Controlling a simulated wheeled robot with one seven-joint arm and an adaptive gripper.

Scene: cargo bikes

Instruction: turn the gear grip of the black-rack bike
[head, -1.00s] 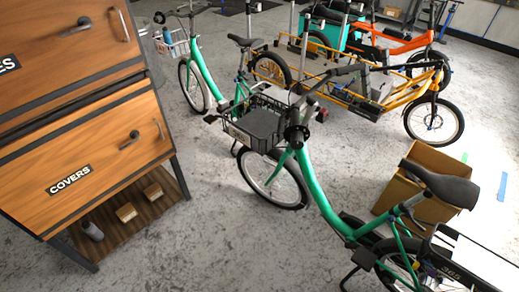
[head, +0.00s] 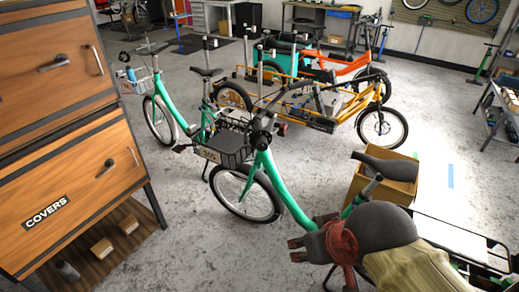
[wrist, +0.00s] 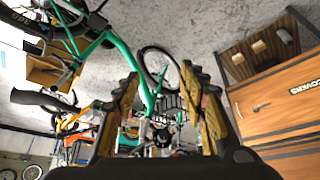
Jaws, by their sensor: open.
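The near green bike (head: 284,188) stands upright with a dark front basket (head: 228,152) and dark handlebar (head: 264,122). Its black rear rack (head: 470,238) shows at lower right, partly hidden by my arm. I cannot single out the gear grip in either view. My gripper (head: 297,250) is beside the green frame in the head view, below and apart from the handlebar. In the wrist view my gripper (wrist: 163,88) is open, its two yellowish fingers spread. Green frame tube (wrist: 125,55) and front wheel (wrist: 160,65) show beyond them, with nothing visibly gripped.
A wooden drawer cabinet (head: 75,180) stands at left. Another green bike (head: 172,112), with a light basket, is behind the near bike. A yellow cargo bike (head: 335,108) is further back. A cardboard box (head: 362,185) is beside the saddle. Grey floor is clear between cabinet and near bike.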

